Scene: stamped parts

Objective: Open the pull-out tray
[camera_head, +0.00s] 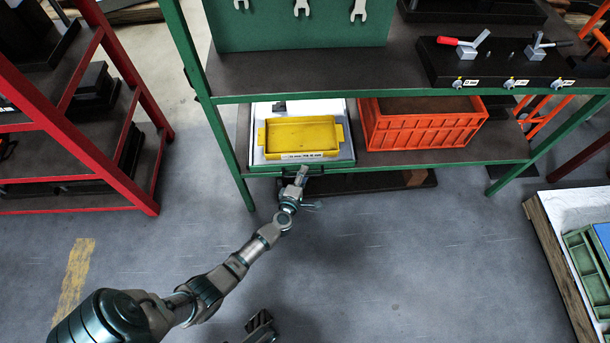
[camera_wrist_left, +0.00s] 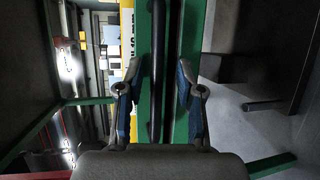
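The pull-out tray (camera_head: 342,155) lies on the green rack's lower shelf, with a pale surface and a green front. A yellow bin (camera_head: 301,137) sits on it. A dark bar handle (camera_wrist_left: 158,65) runs along the tray's green front (camera_wrist_left: 143,65) in the left wrist view. My left gripper (camera_head: 301,173) is at the tray's front edge. In the left wrist view its fingers (camera_wrist_left: 160,95) are open, one on each side of the handle, with visible gaps. What seems to be my right gripper (camera_head: 261,326) shows dark at the bottom edge; its fingers are unclear.
An orange crate (camera_head: 422,123) stands right of the tray on the same shelf. The upper shelf (camera_head: 300,75) hangs above and behind. A red rack (camera_head: 75,130) stands at left, a pallet (camera_head: 555,250) at right. The floor (camera_head: 400,255) in front is clear.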

